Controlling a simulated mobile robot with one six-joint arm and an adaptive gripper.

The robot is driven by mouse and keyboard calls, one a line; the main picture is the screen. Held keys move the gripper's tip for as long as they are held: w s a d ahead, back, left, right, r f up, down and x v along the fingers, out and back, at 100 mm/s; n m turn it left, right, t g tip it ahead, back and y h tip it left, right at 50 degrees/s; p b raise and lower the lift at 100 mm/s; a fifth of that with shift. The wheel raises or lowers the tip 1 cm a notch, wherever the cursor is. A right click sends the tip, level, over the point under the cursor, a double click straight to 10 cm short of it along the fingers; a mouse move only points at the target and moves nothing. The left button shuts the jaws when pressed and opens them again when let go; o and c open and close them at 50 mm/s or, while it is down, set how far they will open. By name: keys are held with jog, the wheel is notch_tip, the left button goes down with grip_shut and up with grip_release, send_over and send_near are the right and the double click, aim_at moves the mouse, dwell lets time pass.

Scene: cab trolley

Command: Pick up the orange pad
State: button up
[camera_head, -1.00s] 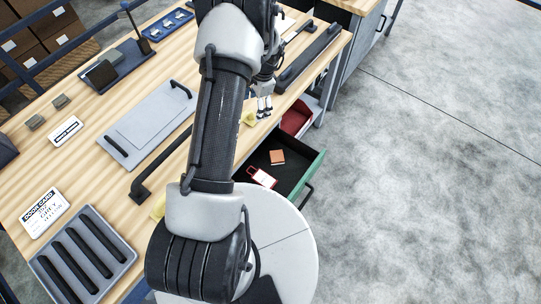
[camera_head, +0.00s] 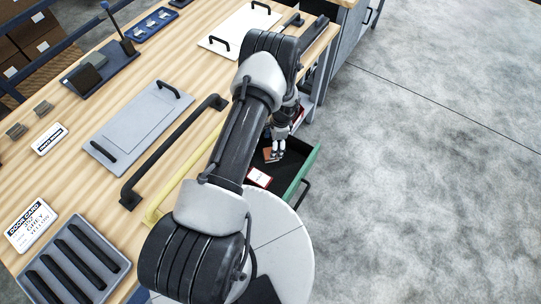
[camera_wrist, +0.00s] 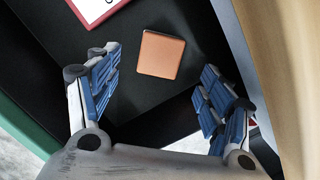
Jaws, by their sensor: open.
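The orange pad (camera_wrist: 161,54) is a small flat square lying on the black floor of an open drawer (camera_wrist: 120,100). In the head view the pad (camera_head: 268,155) shows partly, beside my fingers. My gripper (camera_wrist: 158,92) is open and empty, its blue-padded fingers spread to the left and right of the pad's near side. In the head view my gripper (camera_head: 275,154) is over the drawer at the pad. The pad lies slightly beyond the fingertips in the wrist view, and I cannot tell the height gap.
A red-edged white card (camera_head: 259,177) lies in the drawer near the pad; it also shows in the wrist view (camera_wrist: 97,8). The drawer's green front (camera_head: 303,172) and side walls bound the space. A wooden worktop (camera_head: 70,150) lies to the left.

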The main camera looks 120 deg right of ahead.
jog(key=f, duration=0.2)
jog(key=f+b, duration=0.1)
jog(key=f, duration=0.3)
jog(key=shift+w+d, duration=0.15)
jog(key=shift+w, duration=0.25)
jog(key=c, duration=1.3)
jog(key=shift+o, duration=0.2)
jog(key=shift+r, duration=0.15)
notch_tip(320, 180, up, 28)
jog(key=p, duration=0.6)
jog(key=shift+w, duration=0.1)
